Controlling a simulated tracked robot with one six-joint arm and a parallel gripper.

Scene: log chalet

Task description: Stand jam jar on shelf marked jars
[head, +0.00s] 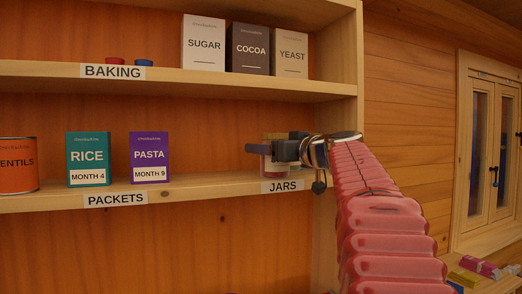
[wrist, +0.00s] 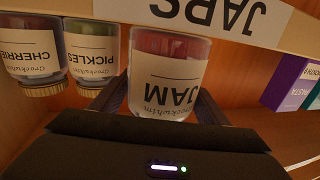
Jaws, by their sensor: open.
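The jam jar (wrist: 165,75) is a clear jar with red contents and a white label. The wrist view is upside down, and the jar looks upright there. In the head view the jar (head: 273,172) is at the right end of the middle shelf, above the JARS label (head: 282,186), and its base appears to be on the board. My gripper (head: 272,150) is open around the jar, with a finger on either side of it in the wrist view (wrist: 155,105). The gripper hides part of the jar and its top.
A pickles jar (wrist: 95,55) and a cherries jar (wrist: 33,55) stand close beside the jam jar. A purple pasta packet (head: 150,157) and a teal rice packet (head: 88,158) stand further left. The upper baking shelf (head: 190,78) is overhead, and an upright (head: 347,60) is close right.

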